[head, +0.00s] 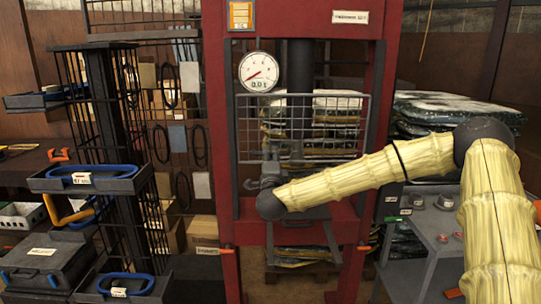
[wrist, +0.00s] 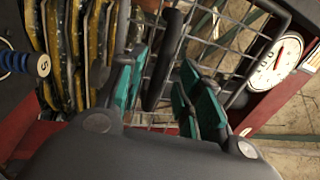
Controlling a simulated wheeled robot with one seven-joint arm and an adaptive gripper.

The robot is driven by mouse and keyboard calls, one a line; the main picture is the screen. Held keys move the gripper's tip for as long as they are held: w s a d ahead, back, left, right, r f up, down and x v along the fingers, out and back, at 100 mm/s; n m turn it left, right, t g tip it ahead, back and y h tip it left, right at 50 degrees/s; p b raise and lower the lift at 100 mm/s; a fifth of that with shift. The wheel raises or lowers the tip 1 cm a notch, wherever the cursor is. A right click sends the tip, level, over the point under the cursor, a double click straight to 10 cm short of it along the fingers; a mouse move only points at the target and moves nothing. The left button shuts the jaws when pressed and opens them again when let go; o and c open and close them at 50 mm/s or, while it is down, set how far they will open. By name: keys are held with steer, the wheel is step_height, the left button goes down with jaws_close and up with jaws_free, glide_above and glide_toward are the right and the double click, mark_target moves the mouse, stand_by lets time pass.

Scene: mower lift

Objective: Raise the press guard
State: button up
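The press guard (head: 335,118) is a grey wire mesh panel across the opening of the red press (head: 219,150). Its mesh also shows in the wrist view (wrist: 232,50), tilted. A dark bar (wrist: 163,60), which looks like the guard's handle, stands in front of the mesh between my fingers. My gripper (head: 271,160) is at the guard's lower left part in the head view, partly hidden by my wrist. In the wrist view my gripper (wrist: 164,88) has its teal-padded fingers apart, one on each side of the bar. Gaps show between pads and bar.
A round gauge (head: 259,71) sits above the guard at the left. Stacked dark bundles (head: 325,105) lie behind the mesh. A black rack with trays (head: 90,178) stands left, and a grey table (head: 432,222) stands right, close under my arm.

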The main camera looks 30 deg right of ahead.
steer(key=v, duration=0.9)
steer(key=s+a+f+n+g+y, duration=0.1)
steer(key=a+f+n+y, duration=0.3)
steer(key=f, duration=0.4)
steer(key=s+a+f+n+y, duration=0.1)
steer(key=a+f+n+y, duration=0.15)
steer(key=a+f, duration=0.5)
steer(key=s+a+f+n+g+y, duration=0.1)
steer(key=s+a+f+n+g, duration=0.2)
steer(key=f, duration=0.4)
steer(key=s+a+f+n+g+y, duration=0.1)
steer(key=s+a+f+n+y, duration=0.1)
steer(key=s+f, duration=0.35)
steer(key=s+a+f+n+g+y, duration=0.1)
steer(key=s+a+f+n+g, duration=0.15)
steer(key=f, duration=0.55)
steer(key=s+a+f+n+g, duration=0.1)
steer(key=s+f+n+g, duration=0.45)
steer(key=s+f, duration=1.05)
steer(key=s+d+f+n+g, duration=0.1)
steer(key=s+d+g, duration=0.1)
steer(key=s, duration=0.7)
steer(key=s+d+f+n+g+h, duration=0.1)
steer(key=s+n+g, duration=0.1)
steer(key=s, duration=0.6)
steer(key=shift+s+d+f+g, duration=0.3)
steer(key=shift+s+d+g, duration=0.1)
steer(key=shift+g, duration=0.1)
steer(key=shift+n, duration=0.25)
steer(key=shift+d, duration=0.1)
